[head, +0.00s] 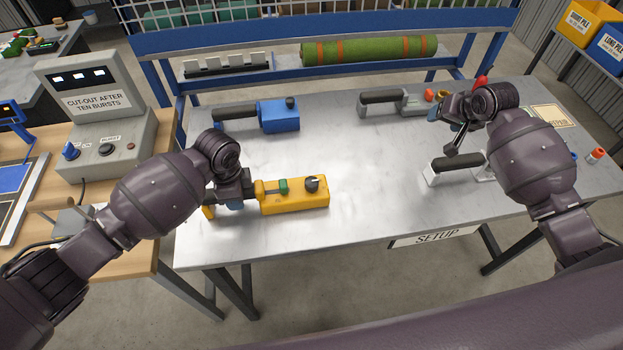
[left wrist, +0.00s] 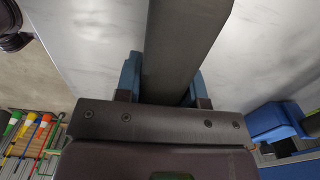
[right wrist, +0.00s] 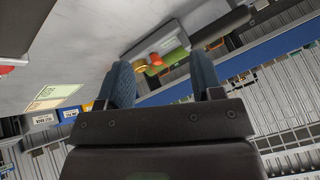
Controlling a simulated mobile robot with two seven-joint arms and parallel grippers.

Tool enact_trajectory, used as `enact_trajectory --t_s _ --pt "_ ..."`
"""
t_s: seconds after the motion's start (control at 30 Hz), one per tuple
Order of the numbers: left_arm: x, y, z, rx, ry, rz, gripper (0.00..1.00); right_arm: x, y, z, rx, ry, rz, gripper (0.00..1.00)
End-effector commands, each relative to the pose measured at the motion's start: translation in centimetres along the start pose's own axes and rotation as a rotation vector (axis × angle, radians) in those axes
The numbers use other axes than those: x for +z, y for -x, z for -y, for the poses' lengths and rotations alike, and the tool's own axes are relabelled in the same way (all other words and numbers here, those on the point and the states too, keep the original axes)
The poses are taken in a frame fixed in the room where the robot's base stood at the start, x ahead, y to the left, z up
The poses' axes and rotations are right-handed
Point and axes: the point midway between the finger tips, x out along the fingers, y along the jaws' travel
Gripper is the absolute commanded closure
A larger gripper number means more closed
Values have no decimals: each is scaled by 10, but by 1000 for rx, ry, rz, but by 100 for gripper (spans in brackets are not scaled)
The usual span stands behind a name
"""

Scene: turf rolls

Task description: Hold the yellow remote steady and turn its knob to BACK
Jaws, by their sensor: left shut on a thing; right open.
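The yellow remote (head: 295,203) lies on the metal table at the front left. It has a dark knob (head: 312,184) with a pale mark on top and a green part (head: 283,186) beside it. Which label the knob points to is too small to read. My left gripper (head: 236,203) is shut on the remote's handle at its left end. In the left wrist view the dark handle (left wrist: 182,50) sits between the blue fingertips. My right gripper (head: 447,122) is open and empty above the table's right side, well away from the yellow remote.
A blue remote (head: 277,115) and a grey remote (head: 413,104) lie farther back. A white remote (head: 438,175) lies below my right gripper. A control box (head: 100,115) stands on the wooden bench at left. The middle of the metal table (head: 370,160) is clear.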

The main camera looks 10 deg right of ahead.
Motion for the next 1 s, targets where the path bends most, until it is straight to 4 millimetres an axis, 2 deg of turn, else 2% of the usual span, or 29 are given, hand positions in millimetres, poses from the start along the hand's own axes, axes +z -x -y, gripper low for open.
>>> enact_trajectory --t_s 0.03,0.2,0.4,0.5,0.7,0.9,1.0 --pt "1 -2 -1 3 1 3 100 0 -1 32 -30 21 36 40" --pt "1 -2 -1 3 1 3 100 22 1 124 -91 112 177 40" --pt "2 -3 -1 4 1 4 100 63 13 208 -110 248 324 40" --pt "2 -3 -1 4 1 4 100 86 22 240 -97 324 392 40" --pt "2 -3 -1 4 1 4 100 133 42 285 -32 480 510 40" --pt "2 -3 -1 4 2 5 100 167 58 301 59 601 585 40" --pt "2 -3 -1 4 2 5 100 176 63 303 93 635 604 40"
